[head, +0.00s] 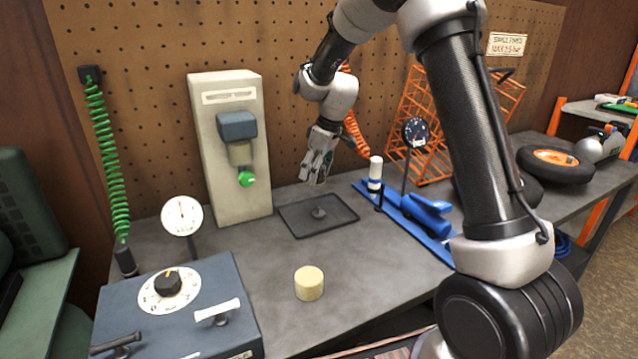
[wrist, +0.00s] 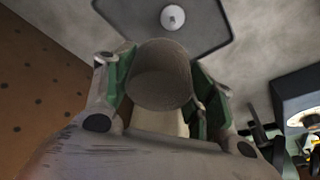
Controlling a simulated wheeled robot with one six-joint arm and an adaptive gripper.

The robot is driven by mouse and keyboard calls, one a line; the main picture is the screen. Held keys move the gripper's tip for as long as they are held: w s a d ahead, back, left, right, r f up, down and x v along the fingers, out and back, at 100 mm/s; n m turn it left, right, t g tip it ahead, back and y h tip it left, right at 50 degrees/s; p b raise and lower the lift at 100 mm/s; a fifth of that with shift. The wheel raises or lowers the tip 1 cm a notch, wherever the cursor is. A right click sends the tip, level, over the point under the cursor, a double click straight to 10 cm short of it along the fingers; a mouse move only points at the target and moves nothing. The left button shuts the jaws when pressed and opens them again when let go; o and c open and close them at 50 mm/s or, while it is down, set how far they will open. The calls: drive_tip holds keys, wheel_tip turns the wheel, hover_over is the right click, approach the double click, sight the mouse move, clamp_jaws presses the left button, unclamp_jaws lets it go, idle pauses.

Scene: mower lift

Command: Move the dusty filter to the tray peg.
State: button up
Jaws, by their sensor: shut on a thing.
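The dusty filter (wrist: 160,78), a dull grey-brown cylinder, sits between my gripper's green-padded fingers in the wrist view. My gripper (head: 317,170) is shut on it and points down, raised over the back part of the tray in the head view. The filter is hard to make out there behind the fingers. The shallow dark tray (head: 298,222) lies on the bench, with a short grey peg (head: 319,212) standing bare in its middle. The peg (wrist: 172,18) and tray (wrist: 207,30) also show beyond the filter in the wrist view, apart from it.
A pale yellow cylinder (head: 309,284) stands on the bench in front of the tray. A cream housing (head: 230,150) with a green knob stands left of the tray. A blue rail (head: 414,222) with a white-topped post lies right. A blue dial box (head: 215,300) is front left.

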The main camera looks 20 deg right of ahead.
sight(319, 208)
drive_tip(key=f, duration=0.1)
drive_tip(key=s+f, duration=0.1)
drive_tip(key=f, duration=0.1)
drive_tip(key=shift+s+d+f, duration=0.25)
drive_tip(key=shift+s+d, duration=0.05)
drive_tip(key=shift+s, duration=0.05)
drive_tip(key=shift+f, duration=2.8)
drive_tip(key=shift+s+f, duration=0.1)
drive_tip(key=shift+f, duration=0.45)
drive_tip(key=o, duration=0.7)
drive_tip(key=shift+c, duration=0.2)
drive_tip(key=v, duration=1.1)
